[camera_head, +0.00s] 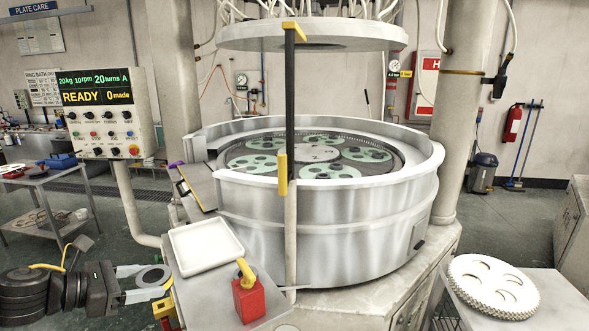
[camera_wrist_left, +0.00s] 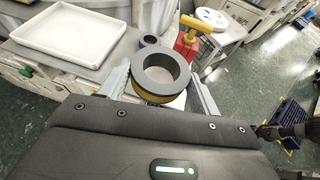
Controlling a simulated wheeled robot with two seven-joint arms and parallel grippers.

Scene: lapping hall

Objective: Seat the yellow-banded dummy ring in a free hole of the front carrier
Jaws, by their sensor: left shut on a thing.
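The dummy ring (camera_head: 152,277) is a thick dark grey ring with a yellow band around its lower side. It also shows in the left wrist view (camera_wrist_left: 151,91), hole facing up. My left gripper (camera_wrist_left: 163,86) is shut on it, one finger on each side; in the head view the gripper (camera_head: 158,291) is at lower left, in front of the white tray and well short of the machine. The front carrier (camera_head: 330,172) is a pale green disc with dark holes on the lapping plate, inside the round metal rim. Whether its holes are free is hard to tell.
The machine's tall metal wall (camera_head: 330,225) surrounds the plate, with an upright post (camera_head: 291,130) before it. A white tray (camera_head: 206,246) and a red block with a yellow handle (camera_head: 248,298) stand in front. The upper plate (camera_head: 313,35) hangs above. White discs (camera_head: 492,284) lie at right.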

